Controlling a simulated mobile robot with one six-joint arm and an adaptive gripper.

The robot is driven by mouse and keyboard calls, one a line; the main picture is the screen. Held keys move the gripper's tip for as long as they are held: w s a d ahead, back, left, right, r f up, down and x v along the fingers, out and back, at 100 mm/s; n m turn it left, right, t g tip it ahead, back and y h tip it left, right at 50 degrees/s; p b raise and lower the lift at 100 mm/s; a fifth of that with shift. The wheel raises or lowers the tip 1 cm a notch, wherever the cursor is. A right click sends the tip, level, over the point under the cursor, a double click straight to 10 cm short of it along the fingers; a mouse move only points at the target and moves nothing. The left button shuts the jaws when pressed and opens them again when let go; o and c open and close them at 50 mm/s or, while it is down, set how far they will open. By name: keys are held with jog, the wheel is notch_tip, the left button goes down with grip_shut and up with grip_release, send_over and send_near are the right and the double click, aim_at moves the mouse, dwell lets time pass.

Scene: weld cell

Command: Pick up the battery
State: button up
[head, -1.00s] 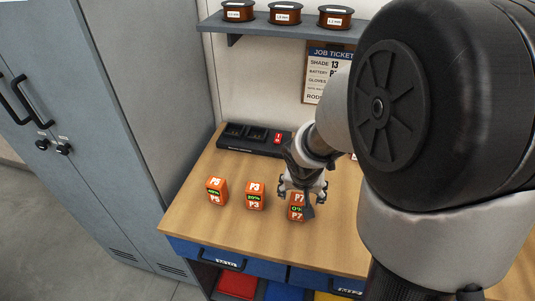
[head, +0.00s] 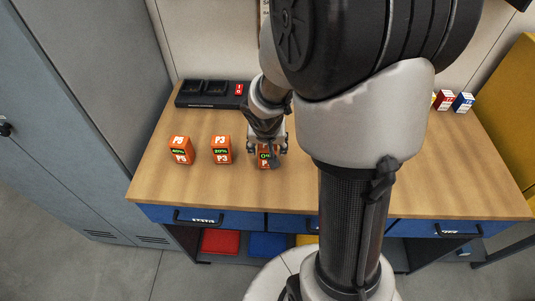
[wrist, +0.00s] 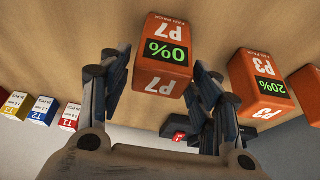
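Three orange batteries stand in a row on the wooden bench. Battery P5 (head: 181,150) is at the left, battery P3 (head: 222,150) in the middle, and battery P7 (head: 265,160) under my gripper (head: 267,148). P7 reads 0% and also shows in the wrist view (wrist: 163,55); P3 reads 20% there (wrist: 262,85). My gripper (wrist: 163,75) is open, with one finger on each side of P7. I cannot tell whether the fingers touch it. In the head view my gripper partly covers P7.
A black charger (head: 212,94) with a red switch lies at the bench's back left. Small coloured boxes (head: 443,100) stand at the back right. A grey cabinet (head: 85,120) is at the left. Bare bench top (head: 200,190) shows in front of the batteries.

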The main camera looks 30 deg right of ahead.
jog(key=c, duration=1)
jog(key=shift+c, duration=0.2)
